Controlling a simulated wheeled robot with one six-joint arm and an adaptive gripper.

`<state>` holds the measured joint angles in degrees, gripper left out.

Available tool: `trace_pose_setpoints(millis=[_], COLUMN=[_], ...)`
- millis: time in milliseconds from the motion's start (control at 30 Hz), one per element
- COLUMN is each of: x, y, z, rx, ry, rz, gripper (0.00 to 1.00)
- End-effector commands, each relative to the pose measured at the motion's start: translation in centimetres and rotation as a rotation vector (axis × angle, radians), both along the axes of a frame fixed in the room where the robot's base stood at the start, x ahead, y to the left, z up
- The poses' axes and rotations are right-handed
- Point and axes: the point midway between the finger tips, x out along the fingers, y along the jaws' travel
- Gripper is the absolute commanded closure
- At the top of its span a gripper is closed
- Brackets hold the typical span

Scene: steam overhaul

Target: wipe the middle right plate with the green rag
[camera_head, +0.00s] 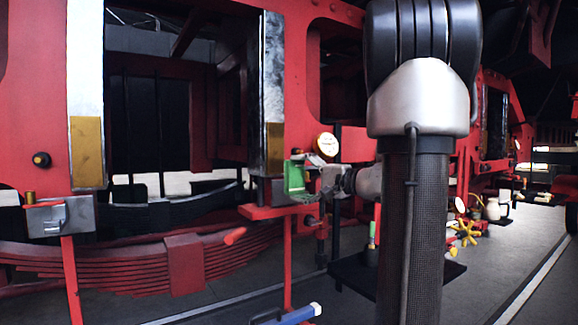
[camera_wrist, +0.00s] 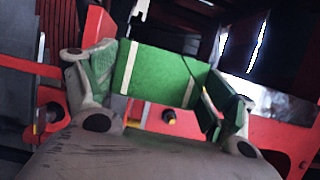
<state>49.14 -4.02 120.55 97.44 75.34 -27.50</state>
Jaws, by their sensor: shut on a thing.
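The green rag (camera_head: 294,178) is a folded block in the head view, at the foot of the middle right plate (camera_head: 273,60). In the wrist view the rag (camera_wrist: 150,72) has pale stripes and lies between the fingers of my gripper (camera_wrist: 165,75). My gripper (camera_head: 318,180) is shut on it and comes in from the right. The plate is tall, upright and dark silver, with an ochre patch (camera_head: 274,148) over its lower part. The rag is just right of and below that patch; whether they touch I cannot tell. My wrist and arm hide part of the area right of it.
A similar plate (camera_head: 86,60) with an ochre patch stands at the left. A red shelf (camera_head: 262,212) is under the rag. A round gauge (camera_head: 327,145) is close above my gripper.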

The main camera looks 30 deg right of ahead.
Motion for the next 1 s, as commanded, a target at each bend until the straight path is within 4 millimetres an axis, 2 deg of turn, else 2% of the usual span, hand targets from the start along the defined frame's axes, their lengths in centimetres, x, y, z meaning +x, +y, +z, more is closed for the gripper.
trace_pose_setpoints(millis=[267,700,1000], x=[1.1,5.9,6.9], y=[0.1,0.2,0.2], z=[0.0,0.0,0.0], rx=[0.001,0.0,0.0], ry=[0.0,0.0,-0.001], rz=[0.003,0.001,0.0], gripper=[0.35,0.35,0.35])
